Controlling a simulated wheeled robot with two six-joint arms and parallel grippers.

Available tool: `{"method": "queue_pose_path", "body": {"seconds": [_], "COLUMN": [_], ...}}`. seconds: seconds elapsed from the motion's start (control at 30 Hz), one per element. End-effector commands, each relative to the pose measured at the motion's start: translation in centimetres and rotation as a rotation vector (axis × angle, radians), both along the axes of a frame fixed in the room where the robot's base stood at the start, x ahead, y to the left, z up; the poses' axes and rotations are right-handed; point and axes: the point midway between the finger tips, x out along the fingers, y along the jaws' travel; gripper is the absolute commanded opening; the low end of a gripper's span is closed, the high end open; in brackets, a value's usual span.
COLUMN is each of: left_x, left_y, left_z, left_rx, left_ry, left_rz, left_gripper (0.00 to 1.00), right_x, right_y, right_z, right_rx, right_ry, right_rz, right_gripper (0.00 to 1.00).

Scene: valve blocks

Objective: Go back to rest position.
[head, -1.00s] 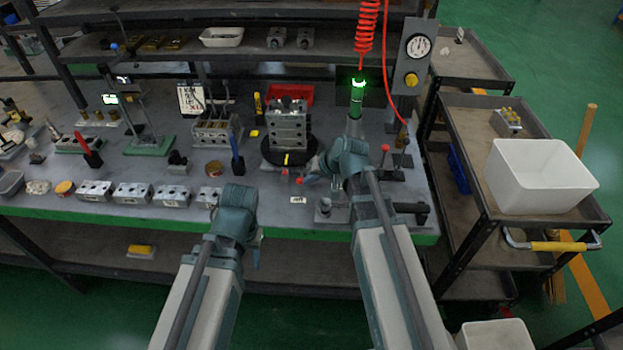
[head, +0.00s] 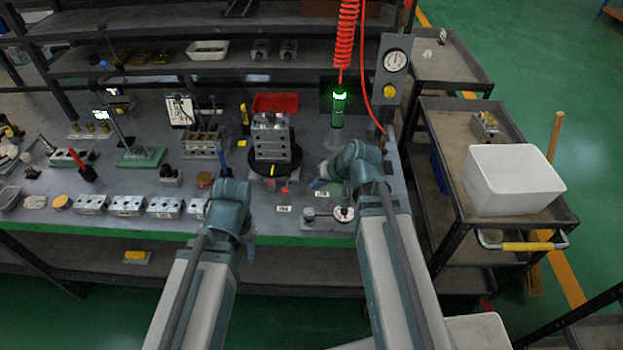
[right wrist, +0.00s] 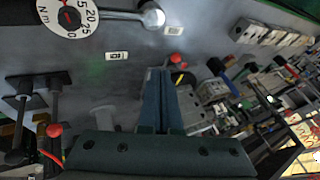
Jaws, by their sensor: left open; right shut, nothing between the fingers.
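My left gripper (head: 240,228) is at the bench's front edge in the head view, near the row of grey valve blocks (head: 165,207). Its fingers are mostly hidden behind my wrist; it is open and holds nothing visible. My right gripper (head: 318,183) is over the bench, to the right of and in front of the stacked valve block (head: 271,138) on its black round turntable. In the right wrist view its two fingers (right wrist: 158,75) are together with nothing between them. A torque wrench with a round dial (right wrist: 68,15) lies on the bench near it.
A cart with a white bin (head: 512,180) is at right. Shelves (head: 200,62) rise behind the bench.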

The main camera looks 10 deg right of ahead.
Motion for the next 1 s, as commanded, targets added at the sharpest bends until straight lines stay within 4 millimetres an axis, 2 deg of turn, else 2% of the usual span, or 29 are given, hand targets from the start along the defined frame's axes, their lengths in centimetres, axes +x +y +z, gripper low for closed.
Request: {"method": "queue_pose_path", "body": {"seconds": [0.03,0.1,0.67,0.77,0.83,1.0], "left_x": [0.0,0.0,0.0,0.0,0.0,0.0], "left_y": [0.0,0.0,0.0,0.0,0.0,0.0], "left_z": [0.9,1.1,1.0,1.0,1.0,1.0], "left_rx": [0.000,0.000,0.000,0.000,0.000,0.000], "left_ry": [0.000,0.000,0.000,0.000,0.000,0.000], "left_rz": [0.000,0.000,0.000,0.000,0.000,0.000], "left_gripper": [0.50,0.50,0.50,0.50,0.50,0.50], "right_x": [-0.4,-0.6,-0.6,-1.2,-2.4,-7.1], "right_y": [-0.1,-0.2,-0.2,0.9,2.7,7.6], "right_z": [0.9,1.1,1.0,0.6,-0.1,-2.0], "right_rx": [0.000,0.000,-0.001,-0.021,-0.059,-0.227], "right_ry": [0.000,0.000,0.000,0.026,0.071,0.230], "right_rz": [-0.001,0.000,0.002,0.035,0.092,0.276], "right_gripper": [0.00,0.00,0.00,0.00,0.00,0.00]}}
